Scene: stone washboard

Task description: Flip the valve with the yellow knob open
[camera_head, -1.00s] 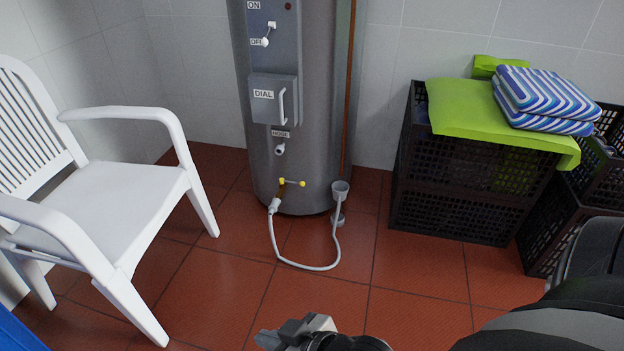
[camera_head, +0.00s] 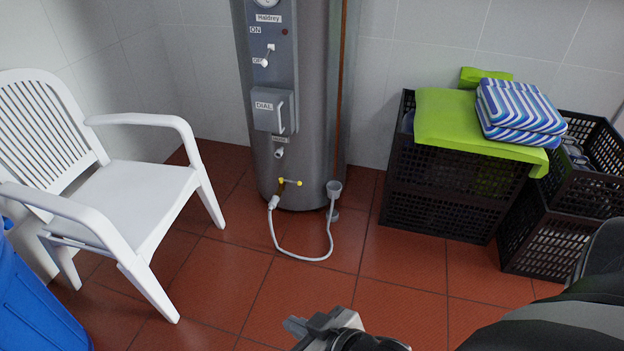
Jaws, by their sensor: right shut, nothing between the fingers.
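The valve with the yellow knob (camera_head: 290,183) sits low on the front of the grey metal boiler (camera_head: 305,110). A thin lever with yellow ends shows there, lying roughly sideways. A white hose (camera_head: 285,250) runs from below the valve, loops over the floor and rises to a grey funnel-like drain cup (camera_head: 334,188). My right gripper (camera_head: 300,325) is at the bottom edge of the view, shut and empty, in front of the boiler and well apart from the valve. My left gripper is not in view.
A white plastic chair (camera_head: 125,205) stands at left, with a blue bin (camera_head: 35,300) at the lower left corner. Black crates (camera_head: 445,200) with a green cloth (camera_head: 450,118) and striped cushions (camera_head: 520,108) stand at right.

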